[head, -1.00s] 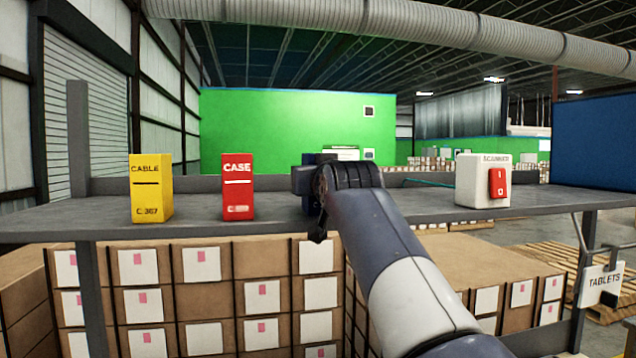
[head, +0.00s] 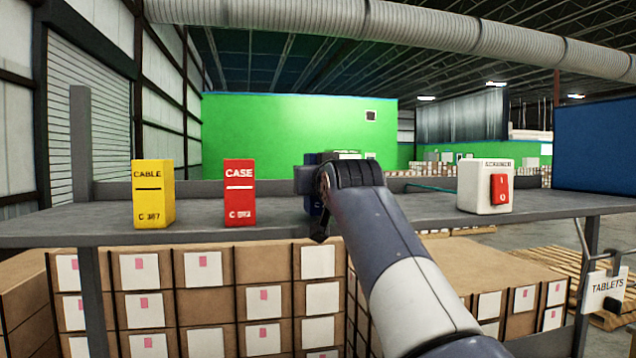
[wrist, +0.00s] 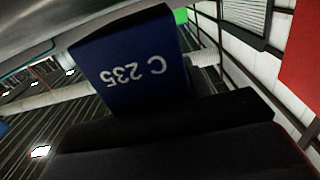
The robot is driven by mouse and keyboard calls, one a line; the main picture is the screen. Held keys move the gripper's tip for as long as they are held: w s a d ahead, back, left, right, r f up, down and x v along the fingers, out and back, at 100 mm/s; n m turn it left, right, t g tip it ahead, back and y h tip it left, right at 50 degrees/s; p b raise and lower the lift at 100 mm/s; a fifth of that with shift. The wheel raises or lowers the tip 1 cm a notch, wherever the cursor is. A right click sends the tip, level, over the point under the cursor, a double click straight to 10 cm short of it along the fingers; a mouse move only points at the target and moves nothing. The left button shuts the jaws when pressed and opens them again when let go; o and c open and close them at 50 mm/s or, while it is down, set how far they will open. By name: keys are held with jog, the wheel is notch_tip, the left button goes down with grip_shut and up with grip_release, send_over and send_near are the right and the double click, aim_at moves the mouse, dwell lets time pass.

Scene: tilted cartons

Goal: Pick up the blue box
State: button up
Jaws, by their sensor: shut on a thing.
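The blue box (wrist: 135,60) fills the upper middle of the wrist view, with "C 235" on it upside down. In the head view the blue box (head: 313,206) shows only as dark blue bits above and below my gripper (head: 308,181), which hides most of it. My gripper is shut on the box, and its dark body (wrist: 190,120) crosses the lower wrist view. I cannot tell whether the base of the box touches the shelf.
The grey shelf (head: 400,212) holds a yellow box (head: 153,195) and a red box (head: 240,193) to the left. A white switch block (head: 485,187) stands to the right. Cartons (head: 225,300) are stacked below.

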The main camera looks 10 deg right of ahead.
notch_tip(320, 180, up, 8)
jog(key=shift+r+p, duration=0.25)
jog(key=shift+p, duration=0.4)
jog(key=shift+r, duration=0.2)
jog(key=shift+s, duration=0.1)
